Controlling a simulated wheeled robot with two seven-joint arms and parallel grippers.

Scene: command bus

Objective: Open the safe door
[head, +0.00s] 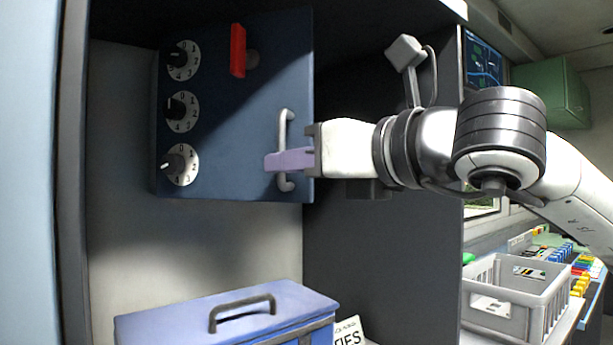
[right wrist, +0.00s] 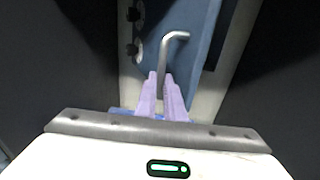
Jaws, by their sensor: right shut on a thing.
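The blue safe door (head: 235,120) is in the upper middle of the head view. It has several numbered dials on its left, a red lever (head: 238,50) near the top and a vertical metal handle (head: 284,122) on its right side. My right gripper (head: 283,160), with purple fingers, is shut on the lower part of the handle. The right wrist view shows the handle (right wrist: 172,38) rising from between the fingers (right wrist: 163,92). I cannot tell from these frames whether the door stands ajar. My left gripper is not in view.
Below the safe is a blue case (head: 230,312) with a dark handle. A dark cabinet wall (head: 385,255) stands to its right. A grey crate (head: 510,300) and small coloured items sit at the lower right. The space between safe and case is clear.

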